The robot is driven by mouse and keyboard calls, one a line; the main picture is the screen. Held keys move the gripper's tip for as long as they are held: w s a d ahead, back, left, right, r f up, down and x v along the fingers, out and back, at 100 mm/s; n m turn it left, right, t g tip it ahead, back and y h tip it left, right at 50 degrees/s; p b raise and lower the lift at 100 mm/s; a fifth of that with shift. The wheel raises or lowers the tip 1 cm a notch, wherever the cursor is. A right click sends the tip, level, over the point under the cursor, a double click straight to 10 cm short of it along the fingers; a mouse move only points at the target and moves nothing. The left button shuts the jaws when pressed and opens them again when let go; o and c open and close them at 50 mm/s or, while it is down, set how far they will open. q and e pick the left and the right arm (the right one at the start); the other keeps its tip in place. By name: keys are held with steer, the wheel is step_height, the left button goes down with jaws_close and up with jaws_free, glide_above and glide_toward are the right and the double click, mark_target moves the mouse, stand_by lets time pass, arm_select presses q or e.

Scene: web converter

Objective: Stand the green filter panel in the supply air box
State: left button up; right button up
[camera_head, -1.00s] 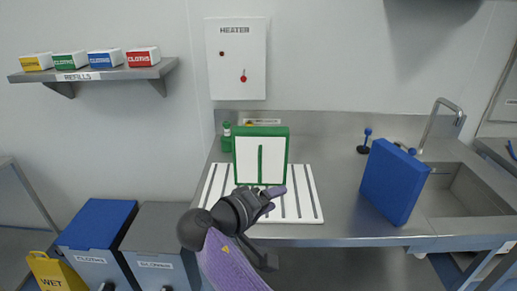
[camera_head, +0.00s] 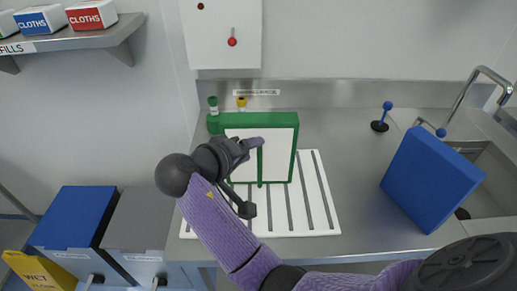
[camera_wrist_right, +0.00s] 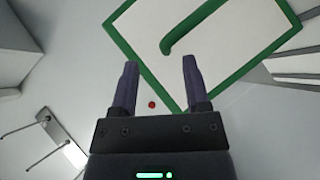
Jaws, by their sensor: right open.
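The green filter panel (camera_head: 283,150) stands upright on a white slotted rack (camera_head: 325,212) on the steel counter. It has a green frame, a white face and a green upright bar handle (camera_head: 260,166). My right gripper (camera_head: 250,145) is in front of the panel's left part, close to the handle. In the right wrist view the gripper (camera_wrist_right: 158,68) is open, with nothing between its fingers. There the panel (camera_wrist_right: 225,50) and its handle (camera_wrist_right: 200,22) lie beyond the fingertips. My left gripper is not in view. I see nothing marked as the supply air box.
A blue panel (camera_head: 430,180) stands tilted by the sink (camera_head: 478,205) at right. Small bottles (camera_head: 213,105) stand behind the green panel. A blue-lidded bin (camera_head: 82,215) and a grey bin (camera_head: 140,218) stand left of the counter. A white wall box (camera_head: 222,35) hangs above.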

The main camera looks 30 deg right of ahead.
mark_target(260, 148)
steer(key=x, duration=0.4)
steer(key=shift+w+d+f+b, duration=0.15)
steer(key=shift+f+b, duration=0.2)
steer(key=shift+f, duration=0.1)
jaws_close()
stand_by(0.8)
